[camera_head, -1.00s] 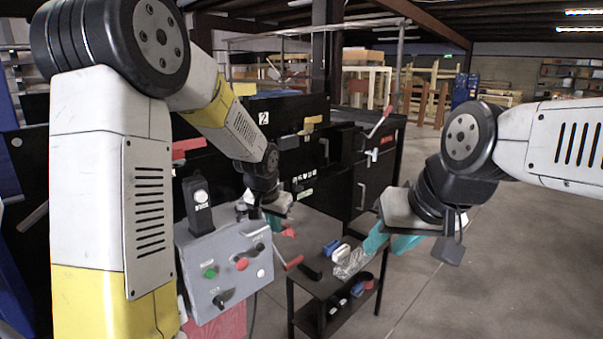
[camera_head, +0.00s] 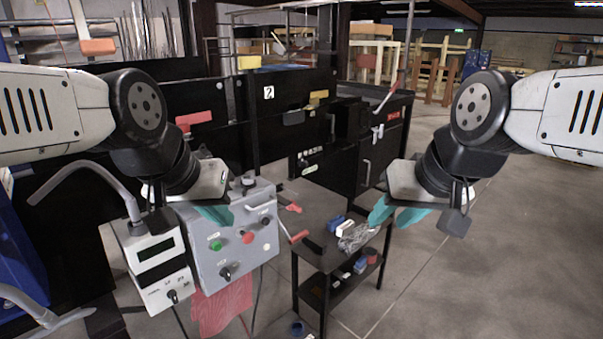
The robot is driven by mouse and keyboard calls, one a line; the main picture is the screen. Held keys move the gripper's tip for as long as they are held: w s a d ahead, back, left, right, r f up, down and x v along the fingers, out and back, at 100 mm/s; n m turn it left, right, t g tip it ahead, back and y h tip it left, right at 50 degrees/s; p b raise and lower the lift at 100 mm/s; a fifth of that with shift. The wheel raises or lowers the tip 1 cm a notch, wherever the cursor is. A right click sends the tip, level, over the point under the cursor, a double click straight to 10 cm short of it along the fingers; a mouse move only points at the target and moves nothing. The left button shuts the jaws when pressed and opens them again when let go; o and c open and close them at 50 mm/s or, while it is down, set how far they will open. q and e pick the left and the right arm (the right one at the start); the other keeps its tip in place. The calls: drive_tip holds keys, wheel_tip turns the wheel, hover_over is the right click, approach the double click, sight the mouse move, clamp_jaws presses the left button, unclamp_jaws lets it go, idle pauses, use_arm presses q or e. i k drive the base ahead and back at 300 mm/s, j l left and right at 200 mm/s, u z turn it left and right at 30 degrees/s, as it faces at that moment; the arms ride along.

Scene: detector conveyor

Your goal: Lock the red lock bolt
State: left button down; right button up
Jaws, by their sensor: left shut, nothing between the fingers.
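A small red piece (camera_head: 293,208) lies at the left side of the black table, and a red handle on a rod (camera_head: 299,237) sticks out just below it. I cannot tell which of them is the lock bolt. My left gripper (camera_head: 216,214) is shut and empty, in front of the grey control box, left of both red parts and apart from them. My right gripper (camera_head: 397,216) hangs to the right of the black table, its teal fingers apart, with nothing seen between them.
The grey control box (camera_head: 207,270) has green and red buttons. A white meter box (camera_head: 152,285) stands left of it. Small blue and white items (camera_head: 344,228) and a clear bag (camera_head: 354,238) lie on the black table (camera_head: 323,257). Floor at the right is clear.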

sight(294, 206)
drive_tip(key=i+l+z, duration=0.15)
drive_tip(key=i+z, duration=0.2)
drive_tip(key=i, duration=0.15)
drive_tip(key=i+z, duration=0.4)
drive_tip(key=i, duration=0.05)
